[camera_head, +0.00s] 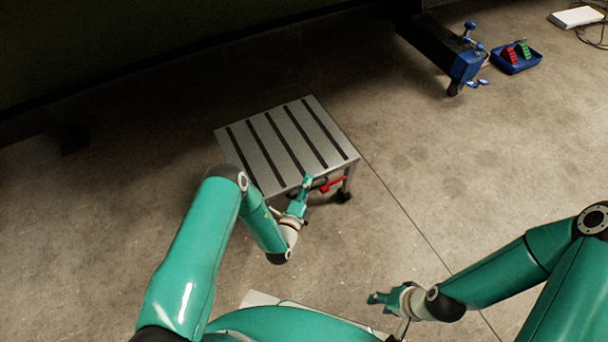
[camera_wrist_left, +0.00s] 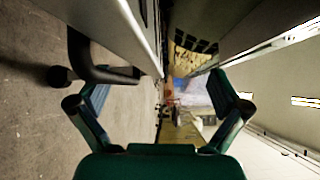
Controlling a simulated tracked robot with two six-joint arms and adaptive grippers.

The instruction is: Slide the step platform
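The step platform (camera_head: 287,146) is a low silver table with dark anti-slip strips on its top. It stands on the concrete floor with a caster under its near right corner and a red lever (camera_head: 334,184) below the near edge. My left gripper (camera_head: 306,187) is at this near edge, beside the lever. The left wrist view shows its two fingers (camera_wrist_left: 160,90) spread wide. A black bar (camera_wrist_left: 105,74) of the platform is close to one fingertip; contact cannot be told. My right gripper (camera_head: 378,299) is apart from the platform, low in the view; its finger opening is unclear.
A blue stand foot (camera_head: 467,65) and a blue tray (camera_head: 516,60) with red and green items are at the upper right. A white box (camera_head: 577,17) with cables lies farther right. A dark large body spans the back. The floor right of the platform is clear.

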